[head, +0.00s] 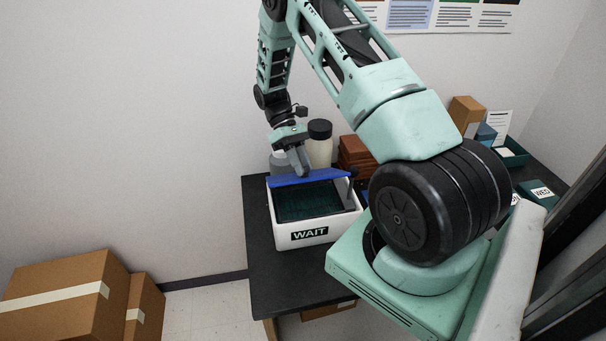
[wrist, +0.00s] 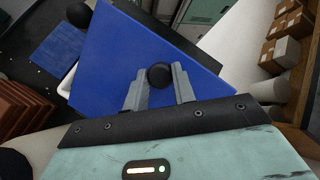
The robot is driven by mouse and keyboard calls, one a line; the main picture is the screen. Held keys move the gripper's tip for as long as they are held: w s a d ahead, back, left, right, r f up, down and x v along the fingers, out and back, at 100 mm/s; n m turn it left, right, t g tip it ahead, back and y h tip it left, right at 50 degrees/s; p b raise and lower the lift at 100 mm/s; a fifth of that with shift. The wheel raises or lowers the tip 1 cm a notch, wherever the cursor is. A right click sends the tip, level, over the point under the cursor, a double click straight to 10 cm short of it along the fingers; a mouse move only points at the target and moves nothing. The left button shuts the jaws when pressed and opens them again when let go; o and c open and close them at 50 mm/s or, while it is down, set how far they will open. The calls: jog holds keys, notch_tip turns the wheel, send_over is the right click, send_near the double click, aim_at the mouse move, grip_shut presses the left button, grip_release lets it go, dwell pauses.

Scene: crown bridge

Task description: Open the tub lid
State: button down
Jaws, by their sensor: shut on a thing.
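The white tub (head: 318,229) labelled WAIT stands on the dark table. Its dark interior shows, so it is open at the front. The blue lid (head: 325,177) is raised and steeply tilted along the tub's back edge, seen nearly edge-on. In the wrist view the lid (wrist: 130,45) fills the upper middle, with a round black knob (wrist: 159,74). My gripper (head: 303,172) is at the lid, and its two fingers (wrist: 159,86) are shut on the knob. The tub is mostly hidden behind the lid in the wrist view.
A black-capped jar (head: 319,150) stands just behind the tub, with a reddish-brown stack (head: 355,153) to its right. A dark box labelled WED (head: 539,193) sits further right. Cardboard boxes (head: 65,295) are on the floor at left. The dark table (head: 262,262) has bare space in front.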

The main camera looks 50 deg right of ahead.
jog(key=shift+w+d+r, duration=0.5)
jog(key=shift+w, duration=0.2)
jog(key=c, duration=1.2)
grip_release()
jog(key=shift+f, duration=0.1)
jog(key=shift+w, duration=0.1)
jog(key=b+v, duration=0.5)
jog(key=v, duration=0.7)
